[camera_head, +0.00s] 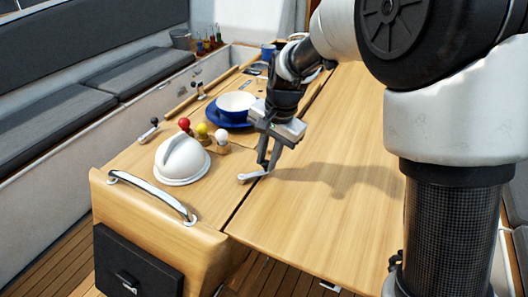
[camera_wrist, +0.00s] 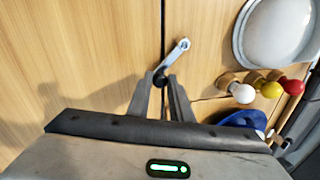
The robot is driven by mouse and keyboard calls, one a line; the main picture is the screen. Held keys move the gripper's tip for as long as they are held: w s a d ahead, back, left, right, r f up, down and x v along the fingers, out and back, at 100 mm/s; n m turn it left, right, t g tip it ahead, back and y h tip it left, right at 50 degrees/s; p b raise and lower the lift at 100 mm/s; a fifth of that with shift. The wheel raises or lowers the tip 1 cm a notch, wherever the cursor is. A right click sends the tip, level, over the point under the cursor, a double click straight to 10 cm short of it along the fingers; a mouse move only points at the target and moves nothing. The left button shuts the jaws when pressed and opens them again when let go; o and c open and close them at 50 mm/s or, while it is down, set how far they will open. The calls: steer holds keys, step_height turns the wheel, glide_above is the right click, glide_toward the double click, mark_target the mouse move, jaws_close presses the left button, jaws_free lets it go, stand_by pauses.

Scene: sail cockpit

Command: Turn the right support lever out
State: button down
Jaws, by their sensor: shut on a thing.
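The right support lever (camera_head: 251,176) is a small silver lever on the wooden table, beside the long seam between the narrow middle section and the wide right leaf. In the wrist view the lever (camera_wrist: 174,55) slants from a round silver end, right of the seam, to a dark end at the seam. My gripper (camera_head: 266,168) points down over the seam. In the wrist view my gripper (camera_wrist: 161,80) has its two fingers closed around the lever's dark end, which they partly hide.
A white domed compass (camera_head: 182,158), red, yellow and white knobs (camera_head: 203,129), and a bowl on a blue plate (camera_head: 228,117) stand on the middle section. A chrome handrail (camera_head: 152,194) edges its front. The right leaf (camera_head: 335,205) is clear. Another small lever (camera_head: 148,132) sits at left.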

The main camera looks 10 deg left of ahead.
steer(key=s+m, duration=0.1)
steer(key=s+m+p, duration=0.1)
steer(key=m, duration=0.1)
steer(key=s+m, duration=0.1)
steer(key=shift+d+r+m+t+h+p, duration=0.2)
steer(key=shift+d+m+t+h+p, duration=0.1)
steer(key=shift+t+p, duration=0.1)
steer(key=shift+s+m+p, duration=0.65)
steer(key=shift+m, duration=0.55)
steer(key=shift+s+a+f+m+h+p, duration=0.1)
steer(key=shift+s+a+m+h+p, duration=0.2)
steer(key=shift+m, duration=0.35)
steer(key=shift+s+d+f+m+h+p, duration=0.1)
steer(key=shift+s+m+p, duration=0.3)
steer(key=shift+m, duration=0.25)
steer(key=shift+a, duration=0.1)
steer(key=c, duration=1.6)
jaws_free()
steer(key=shift+r, duration=0.1)
steer(key=s+r, duration=0.1)
steer(key=r, duration=0.4)
steer(key=s+r+p, duration=0.1)
steer(key=r, duration=0.5)
steer(key=s+r, duration=0.1)
steer(key=r, duration=0.5)
steer(key=shift+s+d, duration=0.15)
steer(key=shift+d, duration=0.25)
